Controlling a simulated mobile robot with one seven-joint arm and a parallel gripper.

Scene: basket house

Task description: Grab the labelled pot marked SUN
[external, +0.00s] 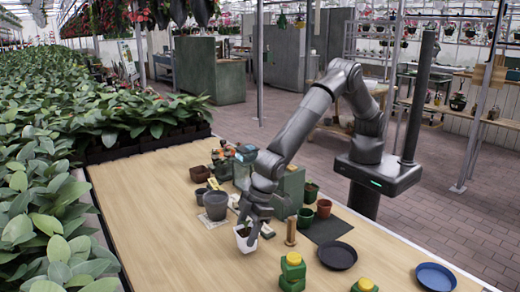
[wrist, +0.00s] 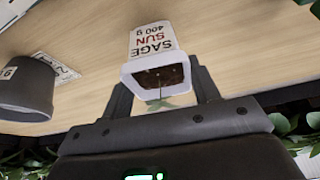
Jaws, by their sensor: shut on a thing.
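A white pot (external: 246,240) with dark soil and a small green plant is in my gripper (external: 256,214). In the wrist view, the white pot (wrist: 153,40) carries a label reading SAGE, SUN in red and 400 g, seen upside down. The two fingers of my gripper (wrist: 160,78) are shut on the pot, one on each side near its rim. In the external view it looks slightly tilted; I cannot tell whether its base touches the wooden table (external: 165,225).
A grey pot (external: 215,205) stands left of my gripper, and shows in the wrist view (wrist: 27,85). A wooden post (external: 291,231), green-yellow jars (external: 292,270), a black saucer (external: 337,256) and a blue plate (external: 436,277) lie to the right. The table's left front is clear.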

